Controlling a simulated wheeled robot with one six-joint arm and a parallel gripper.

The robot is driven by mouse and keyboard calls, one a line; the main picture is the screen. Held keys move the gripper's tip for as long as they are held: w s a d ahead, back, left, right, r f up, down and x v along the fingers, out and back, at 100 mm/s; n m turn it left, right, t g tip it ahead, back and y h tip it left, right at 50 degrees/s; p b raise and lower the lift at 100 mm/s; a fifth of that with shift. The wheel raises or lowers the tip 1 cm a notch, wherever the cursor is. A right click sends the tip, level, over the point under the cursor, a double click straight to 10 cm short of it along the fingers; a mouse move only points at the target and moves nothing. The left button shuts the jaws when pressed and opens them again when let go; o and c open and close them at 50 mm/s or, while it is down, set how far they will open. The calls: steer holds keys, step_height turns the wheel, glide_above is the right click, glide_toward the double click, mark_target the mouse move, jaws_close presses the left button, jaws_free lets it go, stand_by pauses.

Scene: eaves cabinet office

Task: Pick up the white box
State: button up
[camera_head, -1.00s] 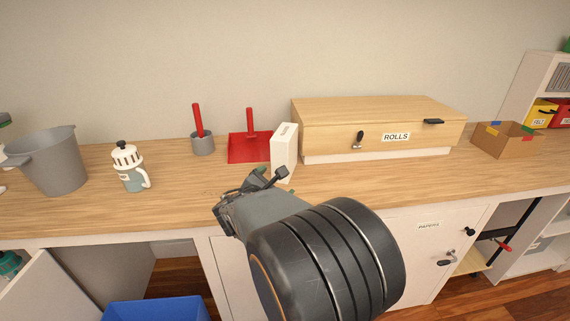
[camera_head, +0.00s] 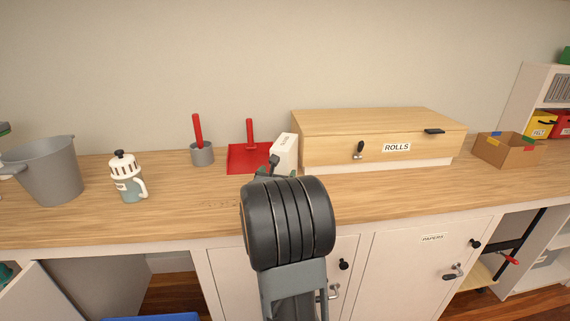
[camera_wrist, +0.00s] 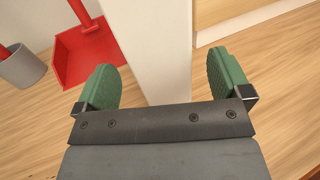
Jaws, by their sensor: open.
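The white box (camera_head: 284,150) stands upright on the wooden counter, between the red dustpan and the wooden rolls cabinet. Its lower part is hidden behind my arm in the head view. In the wrist view the white box (camera_wrist: 158,45) rises between the two green finger pads of my gripper (camera_wrist: 170,88). The fingers are apart, with a gap between each pad and the box. In the head view my gripper (camera_head: 268,169) is mostly hidden behind my wrist, right in front of the box.
The red dustpan (camera_head: 244,158) and a grey cup (camera_head: 202,155) with a red handle are to the left. The rolls cabinet (camera_head: 330,150) is close on the right. A French press (camera_head: 127,180) and grey bucket (camera_head: 47,172) stand further left. The counter front (camera_head: 200,210) is clear.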

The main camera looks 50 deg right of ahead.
mark_target(286, 149)
steer(key=shift+p+x, duration=0.35)
steer(key=shift+x, duration=2.35)
steer(key=shift+f, duration=0.1)
steer(key=shift+c, duration=0.4)
steer(key=c, duration=1.2)
steer(key=shift+r, duration=0.2)
steer(key=shift+r, duration=0.6)
steer(key=s+r, duration=0.1)
steer(key=r, duration=0.1)
steer(key=s+a+r, duration=0.1)
steer(key=r, duration=0.2)
steer(key=s+a+r, duration=0.1)
steer(key=s+r, duration=0.1)
steer(key=shift+a+r, duration=0.15)
steer(key=shift+a, duration=0.1)
steer(key=s+a+r, duration=0.4)
steer(key=s+a, duration=0.1)
steer(key=s, duration=0.3)
